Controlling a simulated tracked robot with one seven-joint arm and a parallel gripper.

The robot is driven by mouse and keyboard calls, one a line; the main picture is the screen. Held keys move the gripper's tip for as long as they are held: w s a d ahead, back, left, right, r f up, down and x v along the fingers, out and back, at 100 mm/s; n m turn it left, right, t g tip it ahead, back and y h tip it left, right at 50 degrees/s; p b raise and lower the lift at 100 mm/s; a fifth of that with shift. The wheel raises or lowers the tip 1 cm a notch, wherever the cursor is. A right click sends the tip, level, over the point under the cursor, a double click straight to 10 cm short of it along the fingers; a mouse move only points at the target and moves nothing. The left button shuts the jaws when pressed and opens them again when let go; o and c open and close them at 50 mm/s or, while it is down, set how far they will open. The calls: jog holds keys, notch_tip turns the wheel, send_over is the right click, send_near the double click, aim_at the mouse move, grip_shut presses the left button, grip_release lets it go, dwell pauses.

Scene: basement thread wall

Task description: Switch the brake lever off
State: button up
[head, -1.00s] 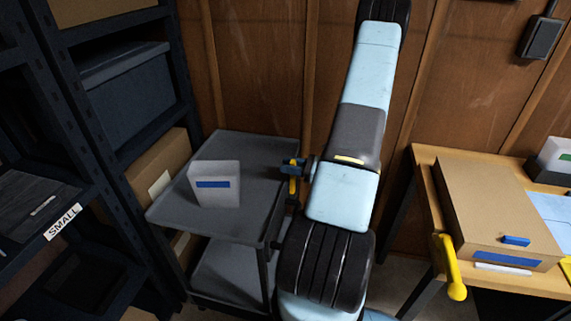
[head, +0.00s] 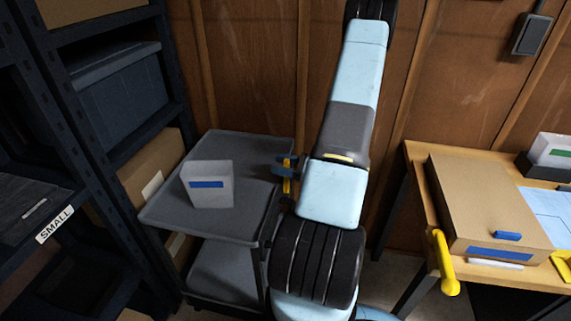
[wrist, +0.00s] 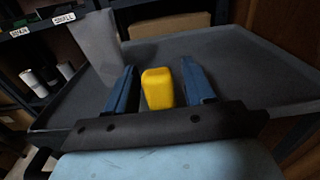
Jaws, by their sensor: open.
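A yellow lever (head: 287,181) stands at the right side of the grey cart (head: 222,222). In the wrist view the yellow lever (wrist: 158,88) shows as a blunt upright block. My gripper (wrist: 156,72) is open, with one blue finger on each side of the lever and a small gap visible on both sides. In the head view my gripper (head: 284,165) is partly hidden behind my arm, at the cart's right edge. The lower part of the lever is hidden by my arm and gripper.
A pale box with a blue label (head: 207,184) stands on the cart's top. Dark shelving (head: 130,120) is close on the left. On the right, a wooden workbench (head: 412,166) carries a cardboard box (head: 480,200) and another yellow handle (head: 443,262) at its front edge.

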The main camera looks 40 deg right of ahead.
jog(key=shift+s+d, duration=0.1)
jog(key=v, duration=1.3)
jog(key=shift+s+d, duration=0.15)
jog(key=shift+s, duration=0.05)
jog(key=w+a+r+n+g+h, duration=0.1)
jog(key=w+a+r+n+g, duration=0.1)
jog(key=a+r+n+g, duration=0.6)
jog(key=w+a+r+n+g, duration=0.2)
jog(key=a+r+n+g, duration=0.4)
jog(key=a+r, duration=0.45)
jog(key=s+a+r+n+t+h, duration=0.3)
jog(key=s+a+r+n+h, duration=0.1)
jog(key=a+r+n+h, duration=0.1)
jog(key=s+a+r+n+t+h, duration=0.2)
jog(key=s+a+r+n+h, duration=0.3)
jog(key=r, duration=0.5)
jog(key=a+n, duration=0.2)
jog(key=n, duration=0.1)
jog(key=shift+s+r+n+t+h, duration=0.15)
jog(key=shift+r+n+t+h, duration=0.15)
jog(key=shift+r+n+t, duration=0.1)
